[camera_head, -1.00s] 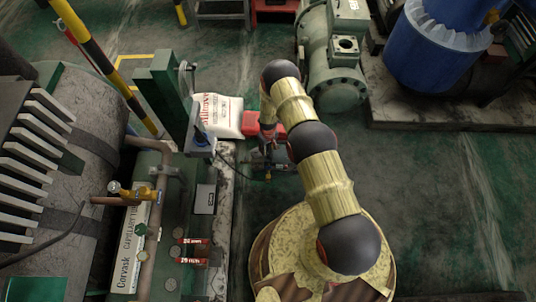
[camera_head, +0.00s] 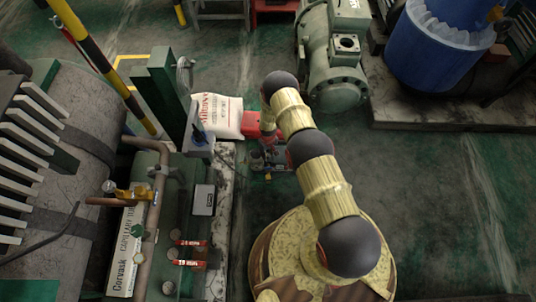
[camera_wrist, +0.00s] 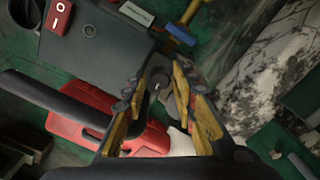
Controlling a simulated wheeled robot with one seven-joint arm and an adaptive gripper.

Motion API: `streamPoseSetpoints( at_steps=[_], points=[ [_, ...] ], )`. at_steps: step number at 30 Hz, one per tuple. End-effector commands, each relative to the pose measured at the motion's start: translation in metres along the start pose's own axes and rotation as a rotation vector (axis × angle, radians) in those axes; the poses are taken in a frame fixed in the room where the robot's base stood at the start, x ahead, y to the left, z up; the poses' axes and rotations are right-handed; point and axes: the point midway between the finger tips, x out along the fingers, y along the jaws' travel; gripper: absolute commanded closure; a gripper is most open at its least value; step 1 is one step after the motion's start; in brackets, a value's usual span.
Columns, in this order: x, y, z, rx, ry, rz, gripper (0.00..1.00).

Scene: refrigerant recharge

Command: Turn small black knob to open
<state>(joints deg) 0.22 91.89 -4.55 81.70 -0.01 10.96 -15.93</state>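In the wrist view, a small dark grey round part (camera_wrist: 172,103), which may be the small black knob, shows between my fingers. Its shape is partly hidden and dim, and I cannot tell whether the fingers touch it. My gripper (camera_wrist: 165,72) has its two yellow-padded fingers apart, one on each side of this part. In the head view, my gripper (camera_head: 268,158) is small, hanging low beyond the bent arm, to the right of the green machine frame. The knob cannot be made out in the head view.
A red case (camera_wrist: 75,118) is close by. A white sack (camera_head: 220,115) and green machinery (camera_head: 335,70) stand around.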

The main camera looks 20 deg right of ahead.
Motion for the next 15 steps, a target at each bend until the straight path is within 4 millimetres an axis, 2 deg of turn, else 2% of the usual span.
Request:
streamPoseSetpoints(
  at_steps=[13,15],
  points=[
    [0.0,-0.0001,0.0001,0.0,0.0,0.0,1.0],
    [0.0,-0.0001,0.0001,0.0,0.0,0.0,1.0]
  ],
)
